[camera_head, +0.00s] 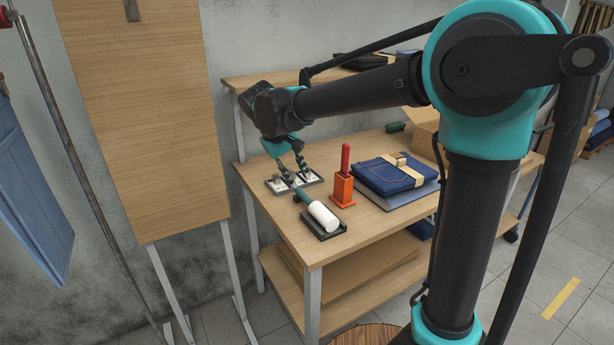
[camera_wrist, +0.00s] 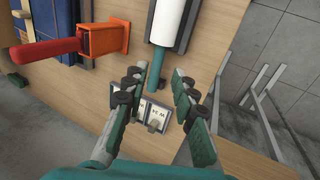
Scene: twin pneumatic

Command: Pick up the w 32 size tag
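Another tag (camera_wrist: 140,103) is partly hidden by the left finger. My gripper (camera_head: 292,178) points down over the tray, and its fingers also show in the wrist view (camera_wrist: 158,80). They are spread apart with nothing held between them. I cannot tell which tag is W 32.
A white roller (camera_head: 323,215) with a green handle lies on a black holder in front of the tray. An orange block (camera_head: 342,191) with a red handle stands right of it. Folded jeans (camera_head: 394,173) lie farther right. A wooden board (camera_head: 145,110) stands left.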

